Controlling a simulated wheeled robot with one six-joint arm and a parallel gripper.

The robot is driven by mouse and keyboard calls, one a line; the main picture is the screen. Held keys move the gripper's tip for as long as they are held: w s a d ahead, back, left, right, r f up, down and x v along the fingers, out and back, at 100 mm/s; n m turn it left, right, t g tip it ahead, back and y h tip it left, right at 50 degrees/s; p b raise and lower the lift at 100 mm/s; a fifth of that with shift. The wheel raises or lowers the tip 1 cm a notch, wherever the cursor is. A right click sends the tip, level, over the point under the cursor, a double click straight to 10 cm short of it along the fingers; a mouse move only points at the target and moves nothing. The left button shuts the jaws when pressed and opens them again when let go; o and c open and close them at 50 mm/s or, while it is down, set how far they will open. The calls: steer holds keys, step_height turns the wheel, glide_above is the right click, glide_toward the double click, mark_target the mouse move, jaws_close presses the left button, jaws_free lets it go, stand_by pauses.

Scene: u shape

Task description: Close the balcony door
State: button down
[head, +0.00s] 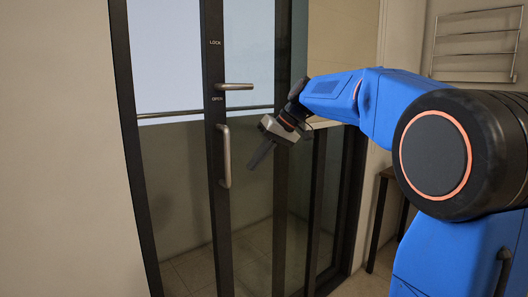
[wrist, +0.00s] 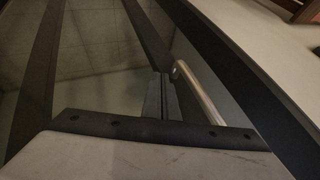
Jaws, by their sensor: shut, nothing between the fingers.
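The balcony door is a glass door with a dark frame; its handle stile (head: 217,190) runs down the left-middle of the head view. A vertical pull handle (head: 225,157) is on this stile, with a lever handle (head: 235,87) above it beside the OPEN mark. My gripper (head: 255,164) is shut and empty, pointing down and left, just right of the pull handle in the head view. In the wrist view the shut fingers (wrist: 161,80) are left of a pale metal bar (wrist: 200,92), with a small gap between them. I cannot tell how far the door is open.
More dark frame uprights (head: 281,190) and glass stand right of the handle stile. A plain wall (head: 55,150) fills the left. A dark side table (head: 388,175) and a towel rail (head: 478,45) are at the right, partly behind my arm.

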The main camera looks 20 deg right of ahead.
steer(key=shift+s+a+f, duration=0.1)
steer(key=shift+a+f, duration=0.15)
steer(key=shift+a, duration=0.9)
steer(key=shift+s+a+f, duration=0.1)
steer(key=shift+a+f, duration=0.1)
steer(key=shift+a, duration=0.95)
steer(key=s+a, duration=0.3)
steer(key=a, duration=0.6)
steer(key=s+a, duration=0.4)
steer(key=a, duration=0.6)
steer(key=shift+a, duration=0.2)
